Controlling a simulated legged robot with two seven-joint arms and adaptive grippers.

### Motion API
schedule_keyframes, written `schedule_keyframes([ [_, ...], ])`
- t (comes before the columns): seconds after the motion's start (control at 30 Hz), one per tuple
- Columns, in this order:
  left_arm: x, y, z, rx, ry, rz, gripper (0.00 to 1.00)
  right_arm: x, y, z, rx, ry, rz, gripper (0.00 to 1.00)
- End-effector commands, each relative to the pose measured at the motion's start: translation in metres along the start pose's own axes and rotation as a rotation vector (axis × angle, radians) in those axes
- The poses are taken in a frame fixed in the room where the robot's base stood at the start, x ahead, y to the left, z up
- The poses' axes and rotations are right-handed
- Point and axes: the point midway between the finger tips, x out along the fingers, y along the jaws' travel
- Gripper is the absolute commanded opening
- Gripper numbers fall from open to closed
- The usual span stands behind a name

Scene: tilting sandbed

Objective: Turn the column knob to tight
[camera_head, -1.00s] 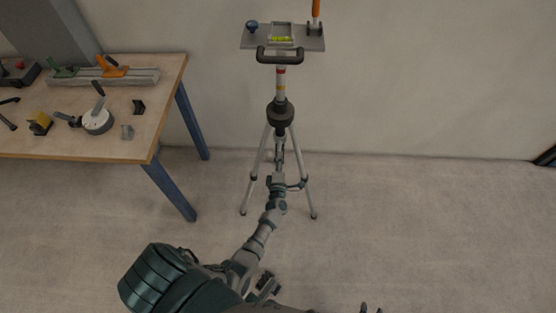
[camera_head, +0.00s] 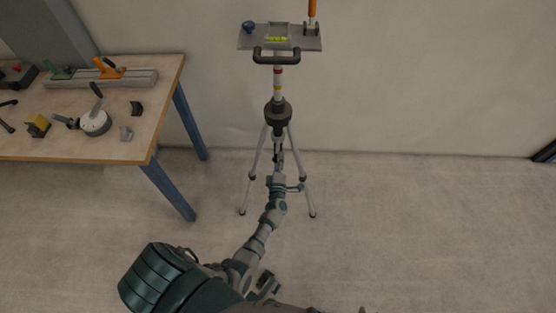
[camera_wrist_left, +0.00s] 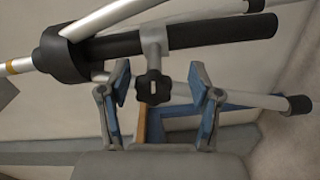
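The column knob (camera_wrist_left: 154,87) is a black lobed knob with a pale slot, on a grey stem from the black column in the left wrist view. The column belongs to a tripod (camera_head: 278,113) with a tilting plate (camera_head: 280,38) on top, in the head view. My left gripper (camera_wrist_left: 162,78) is open, with one blue-padded finger on each side of the knob and gaps to both. In the head view my left arm reaches up to the tripod, and the left gripper (camera_head: 279,155) shows small against the column. My right gripper cannot be made out.
A wooden workbench (camera_head: 150,135) with blue legs stands at the left, holding clamps and small parts. The tripod's legs (camera_head: 306,190) spread over the floor around my arm. The floor to the right is clear. A black handle (camera_head: 277,57) sticks out below the plate.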

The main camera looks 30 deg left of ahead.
Motion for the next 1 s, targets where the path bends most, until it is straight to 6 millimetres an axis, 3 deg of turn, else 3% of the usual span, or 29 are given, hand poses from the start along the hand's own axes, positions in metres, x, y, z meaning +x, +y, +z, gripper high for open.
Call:
schedule_keyframes([
  [0.23, 0.000, 0.003, -0.003, -0.001, 0.006, 0.005, 0.65, 0.000, 0.000, 0.001, 0.000, -0.003, -0.001, 0.40],
  [0.37, -0.010, 0.002, -0.003, -0.001, 0.006, 0.005, 0.65, -0.001, 0.000, 0.001, 0.000, -0.002, -0.001, 0.40],
  [0.8, -0.099, 0.000, 0.000, 0.000, 0.003, 0.002, 0.65, -0.001, 0.000, 0.001, 0.000, 0.000, 0.000, 0.40],
  [1.0, -0.117, 0.000, 0.001, 0.001, 0.003, 0.003, 0.65, -0.001, 0.000, 0.000, 0.000, 0.000, 0.000, 0.40],
])
